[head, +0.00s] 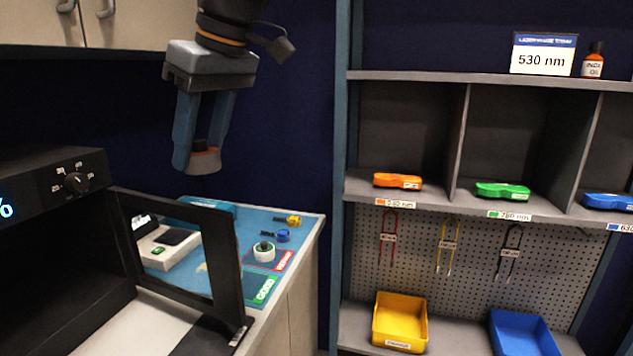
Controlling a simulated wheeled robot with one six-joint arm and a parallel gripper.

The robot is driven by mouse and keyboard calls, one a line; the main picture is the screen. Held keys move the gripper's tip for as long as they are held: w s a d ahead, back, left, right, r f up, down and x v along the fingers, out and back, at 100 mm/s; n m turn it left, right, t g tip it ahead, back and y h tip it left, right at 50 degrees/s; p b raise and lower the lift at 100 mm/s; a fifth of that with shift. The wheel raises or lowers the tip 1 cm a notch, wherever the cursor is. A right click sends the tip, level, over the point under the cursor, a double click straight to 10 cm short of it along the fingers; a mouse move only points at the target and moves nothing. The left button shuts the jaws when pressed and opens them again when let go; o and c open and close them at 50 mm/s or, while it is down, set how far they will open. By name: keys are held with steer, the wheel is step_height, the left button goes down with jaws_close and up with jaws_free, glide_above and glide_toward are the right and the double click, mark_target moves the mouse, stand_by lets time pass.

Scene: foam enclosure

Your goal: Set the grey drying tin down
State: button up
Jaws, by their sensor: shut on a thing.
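My gripper (203,148) hangs high at the upper left, fingers pointing down. It is shut on a small round tin (205,161), which looks pinkish grey with a dark knob or content on top. I take it for the grey drying tin. The tin is in the air, in front of the dark blue wall and above the blue work mat (220,212) on the counter. The near finger hides part of it.
A black cabinet (60,230) stands open at left, its framed door (235,270) jutting before the mat. On the mat are a scale (165,245), a white round container (264,252), and green and red marked areas. Shelves with coloured goggles (398,181) and bins (400,320) stand right.

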steer(key=w+d+f+m+t+h+b, duration=0.1)
steer(key=w+d+f+m, duration=0.2)
steer(key=w+d+f, duration=0.5)
steer(key=w+d+f+m, duration=0.2)
steer(key=w+d+f, duration=0.15)
steer(key=f, duration=0.75)
steer(key=w+d+f+m+t+h+b, duration=0.1)
steer(key=w+d+f+m, duration=0.25)
steer(key=d+f, duration=0.5)
steer(key=s+d+f+m+h+b, duration=0.1)
steer(key=s+d+f+m, duration=0.1)
steer(key=d+f, duration=0.8)
steer(key=s+d+f+m+h, duration=0.1)
steer(key=s+d+f+m, duration=0.15)
steer(key=d+f, duration=0.75)
steer(key=s+a+f, duration=0.2)
steer(key=s+f, duration=0.2)
steer(key=f, duration=0.4)
steer(key=shift+a+f+t, duration=0.2)
steer(key=shift+a+t, duration=0.15)
steer(key=shift+t, duration=0.05)
